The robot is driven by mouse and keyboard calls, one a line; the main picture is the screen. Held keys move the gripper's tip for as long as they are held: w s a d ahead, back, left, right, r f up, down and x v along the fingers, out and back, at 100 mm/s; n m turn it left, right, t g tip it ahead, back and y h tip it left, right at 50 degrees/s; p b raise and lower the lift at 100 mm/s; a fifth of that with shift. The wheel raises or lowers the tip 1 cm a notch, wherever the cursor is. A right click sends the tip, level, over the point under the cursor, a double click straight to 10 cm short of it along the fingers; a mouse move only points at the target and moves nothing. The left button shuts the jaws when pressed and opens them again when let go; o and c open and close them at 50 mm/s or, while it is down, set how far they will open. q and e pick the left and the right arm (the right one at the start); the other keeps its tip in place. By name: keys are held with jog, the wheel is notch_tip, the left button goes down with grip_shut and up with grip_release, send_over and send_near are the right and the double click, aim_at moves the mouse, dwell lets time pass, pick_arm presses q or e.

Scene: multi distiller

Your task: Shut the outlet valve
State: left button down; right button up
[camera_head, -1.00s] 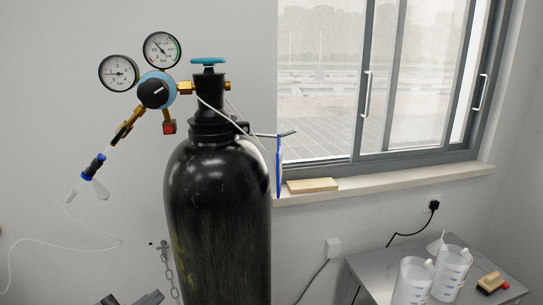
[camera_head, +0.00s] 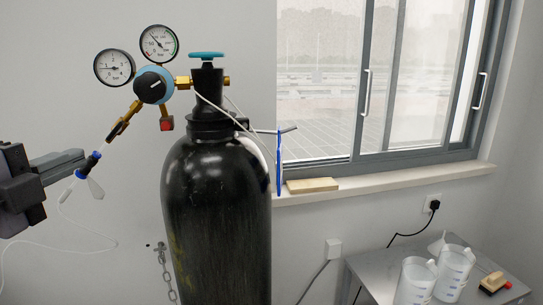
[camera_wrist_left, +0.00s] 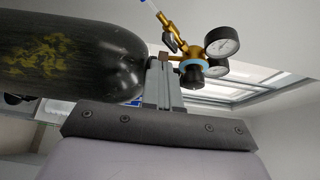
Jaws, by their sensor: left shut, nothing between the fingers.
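A brass outlet branch with a small dark lever (camera_head: 118,130) slants down-left from the gas regulator; it also shows in the wrist view (camera_wrist_left: 172,42). Below it, a thin tube carries a black and blue fitting (camera_head: 90,163) with a pale wing lever (camera_head: 95,188). I cannot tell for sure which of these is the outlet valve. My left gripper (camera_head: 80,157) is shut and empty, its tips overlapping the fitting in the head view; contact cannot be told. In the wrist view the closed fingers (camera_wrist_left: 163,68) point toward the regulator. My right gripper is not in view.
The black cylinder (camera_head: 215,215) with a teal top valve (camera_head: 207,56) stands right of the gripper. Two gauges (camera_head: 115,67) (camera_head: 159,44), a black knob (camera_head: 153,85) and a red cap (camera_head: 167,124) crowd the regulator. The wall area left of the gauges is clear.

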aim_at(116, 130)
pick_arm(q)
jog(key=w+a+p, duration=0.1)
jog(key=w+p, duration=0.2)
jog(key=w, duration=0.3)
jog(key=shift+w+a, duration=0.35)
jog(key=shift+a, duration=0.05)
jog(key=shift+d+r+p, duration=0.1)
jog(key=shift+d+p, duration=0.1)
jog(key=shift+p, duration=0.1)
dwell(0.4)
jog(key=shift+r+p, duration=0.3)
jog(key=shift+p, duration=0.15)
jog(key=shift+a+r, duration=0.1)
jog(key=shift+r, duration=0.95)
dwell(0.4)
